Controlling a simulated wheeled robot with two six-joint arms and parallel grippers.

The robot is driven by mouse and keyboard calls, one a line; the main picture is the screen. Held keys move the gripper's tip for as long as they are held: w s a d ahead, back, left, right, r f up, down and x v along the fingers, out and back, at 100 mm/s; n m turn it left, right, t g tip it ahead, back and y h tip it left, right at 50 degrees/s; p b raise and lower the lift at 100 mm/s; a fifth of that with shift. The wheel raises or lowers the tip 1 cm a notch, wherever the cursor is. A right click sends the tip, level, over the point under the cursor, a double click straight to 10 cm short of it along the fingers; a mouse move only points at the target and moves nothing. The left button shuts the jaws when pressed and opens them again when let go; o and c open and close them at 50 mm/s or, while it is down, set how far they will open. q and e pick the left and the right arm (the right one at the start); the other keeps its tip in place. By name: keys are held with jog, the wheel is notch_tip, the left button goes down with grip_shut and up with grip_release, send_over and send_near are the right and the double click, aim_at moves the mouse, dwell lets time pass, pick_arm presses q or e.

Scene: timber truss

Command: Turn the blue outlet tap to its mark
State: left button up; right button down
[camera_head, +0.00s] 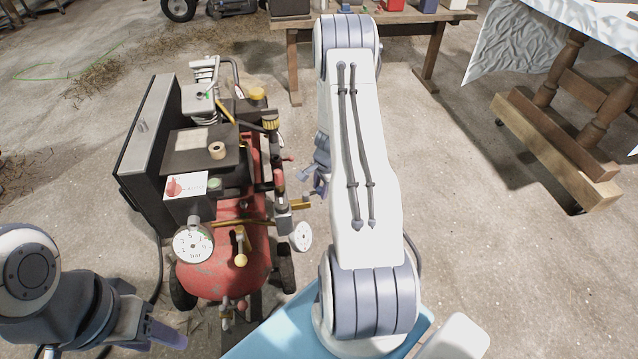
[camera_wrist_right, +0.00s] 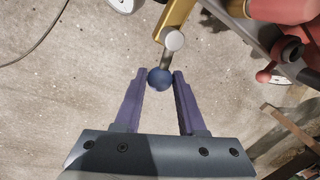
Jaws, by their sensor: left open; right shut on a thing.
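The blue outlet tap shows in the right wrist view as a blue ball knob (camera_wrist_right: 160,78) on a short grey lever. The lever runs to a round pale cap (camera_wrist_right: 174,40) by a brass pipe (camera_wrist_right: 177,14). My right gripper (camera_wrist_right: 160,75) has its two fingers on either side of the ball and is shut on it. In the head view, my right arm hides most of that gripper (camera_head: 320,184) at the compressor's right side, near the brass outlet fitting (camera_head: 296,204). I cannot make out the tap's mark. My left gripper (camera_head: 168,338) is open and empty at the lower left.
Another white gauge (camera_head: 300,236) hangs below the outlet fitting. A wooden bench (camera_head: 390,22) stands behind.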

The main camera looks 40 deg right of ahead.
jog(key=shift+s+a+m, duration=0.15)
jog(key=shift+s+m, duration=0.25)
jog(key=shift+m, duration=0.8)
jog(key=c, duration=0.5)
grip_release()
jog(key=shift+a, duration=0.1)
jog(key=r+p, duration=0.2)
jog(key=r, duration=0.1)
jog(key=s+r+p, duration=0.1)
jog(key=r+p, duration=0.1)
jog(key=r, duration=0.2)
jog(key=s+r+p, duration=0.1)
jog(key=r+p, duration=0.1)
jog(key=r, duration=0.1)
jog(key=shift+a+r+p, duration=0.15)
jog(key=shift+a+p, duration=0.15)
jog(key=shift+a, duration=0.1)
